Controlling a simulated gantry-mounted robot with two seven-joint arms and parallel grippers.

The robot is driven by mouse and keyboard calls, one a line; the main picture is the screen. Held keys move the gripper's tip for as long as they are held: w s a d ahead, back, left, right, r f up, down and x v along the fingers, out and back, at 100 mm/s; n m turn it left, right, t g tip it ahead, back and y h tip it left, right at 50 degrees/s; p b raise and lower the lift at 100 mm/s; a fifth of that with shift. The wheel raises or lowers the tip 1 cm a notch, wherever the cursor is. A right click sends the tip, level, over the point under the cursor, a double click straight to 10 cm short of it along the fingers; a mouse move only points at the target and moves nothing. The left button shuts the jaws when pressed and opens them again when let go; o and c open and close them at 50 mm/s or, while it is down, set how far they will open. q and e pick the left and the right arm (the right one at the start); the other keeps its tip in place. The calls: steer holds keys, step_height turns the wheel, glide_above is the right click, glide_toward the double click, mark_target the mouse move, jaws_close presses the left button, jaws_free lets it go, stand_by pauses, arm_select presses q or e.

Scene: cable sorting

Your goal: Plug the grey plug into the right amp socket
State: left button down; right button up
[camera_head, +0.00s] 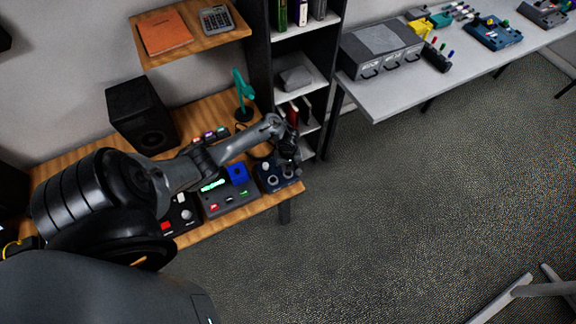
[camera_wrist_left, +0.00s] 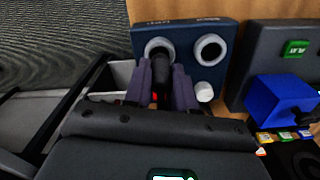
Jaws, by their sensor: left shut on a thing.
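The amp is a dark blue box (camera_head: 278,178) at the right end of the wooden desk, with two pale ring sockets on top. In the left wrist view the amp (camera_wrist_left: 178,32) shows both rings, the left ring (camera_wrist_left: 150,43) and the right ring (camera_wrist_left: 211,48). My left gripper (camera_wrist_left: 161,80) is shut on a dark grey plug (camera_wrist_left: 160,66), whose end overlaps the left ring in that view. I cannot tell whether the plug is inside the ring or just above it. In the head view my left gripper (camera_head: 290,148) is over the amp's far side and hides the plug.
A grey device with a blue block (camera_head: 238,173) stands left of the amp, with another device (camera_head: 178,215) beyond it. A green lamp (camera_head: 243,95) and a black speaker (camera_head: 142,115) stand behind. A dark shelf (camera_head: 259,50) rises close behind my gripper. Open floor lies to the right.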

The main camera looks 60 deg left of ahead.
arm_select(q)
steer(key=shift+f, duration=0.15)
stand_by(0.6)
steer(key=shift+f+p, duration=0.25)
steer(key=shift+p, duration=0.2)
stand_by(0.6)
steer(key=shift+p, duration=0.45)
steer(key=shift+f, duration=0.1)
stand_by(0.8)
steer(key=shift+f, duration=0.4)
steer(key=shift+f, duration=0.3)
stand_by(0.7)
steer(key=shift+c, duration=1.9)
jaws_free()
